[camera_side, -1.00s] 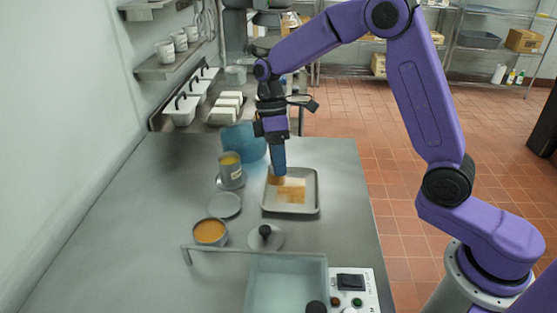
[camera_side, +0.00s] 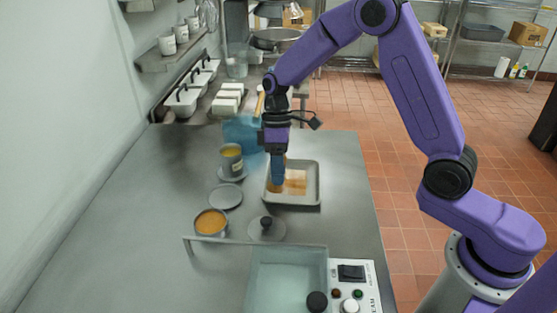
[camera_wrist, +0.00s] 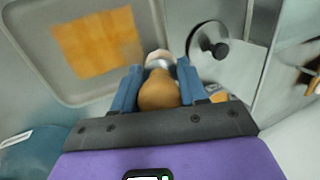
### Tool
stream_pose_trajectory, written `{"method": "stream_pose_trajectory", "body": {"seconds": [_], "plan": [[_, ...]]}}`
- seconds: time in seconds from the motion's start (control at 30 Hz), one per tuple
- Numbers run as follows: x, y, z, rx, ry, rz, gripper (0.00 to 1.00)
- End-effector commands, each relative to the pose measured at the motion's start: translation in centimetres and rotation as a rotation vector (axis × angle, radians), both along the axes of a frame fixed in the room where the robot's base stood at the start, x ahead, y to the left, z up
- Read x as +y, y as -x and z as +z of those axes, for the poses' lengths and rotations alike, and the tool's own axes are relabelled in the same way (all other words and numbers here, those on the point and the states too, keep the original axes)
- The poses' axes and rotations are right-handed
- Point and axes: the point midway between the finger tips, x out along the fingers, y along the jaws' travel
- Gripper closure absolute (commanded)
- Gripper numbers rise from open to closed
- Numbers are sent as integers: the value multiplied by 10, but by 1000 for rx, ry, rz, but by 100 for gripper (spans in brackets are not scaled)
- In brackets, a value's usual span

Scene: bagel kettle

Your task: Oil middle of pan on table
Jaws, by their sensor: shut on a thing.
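A grey rectangular pan (camera_side: 309,202) lies on the steel table, with a golden-brown oiled-looking patch (camera_side: 296,180) in its middle. The patch also shows in the wrist view (camera_wrist: 100,45), with a squared, uneven outline. My gripper (camera_side: 278,186) points down over the left part of the pan, left of the patch. In the wrist view my gripper's blue fingers (camera_wrist: 158,88) are shut on a brush with a rounded wooden handle (camera_wrist: 158,92) and a pale head (camera_wrist: 158,59). Whether the bristles touch the pan cannot be told.
A bowl of orange liquid (camera_side: 210,222) and a lid with a black knob (camera_side: 267,229) stand nearer the camera. A grey can (camera_side: 232,160) and a round plate (camera_side: 225,195) are left of the pan. A water tank (camera_side: 288,275) with controls is in front. The table's left side is clear.

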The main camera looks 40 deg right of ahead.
Motion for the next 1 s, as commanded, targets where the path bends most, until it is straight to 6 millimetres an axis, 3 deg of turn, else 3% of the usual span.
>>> {"method": "stream_pose_trajectory", "body": {"seconds": [0.23,0.67,1.0], "plan": [[-2,-1,-26,2,1,0,88],[-31,-30,-26,-1,0,-1,88],[-5,-5,-25,1,0,3,88]]}}
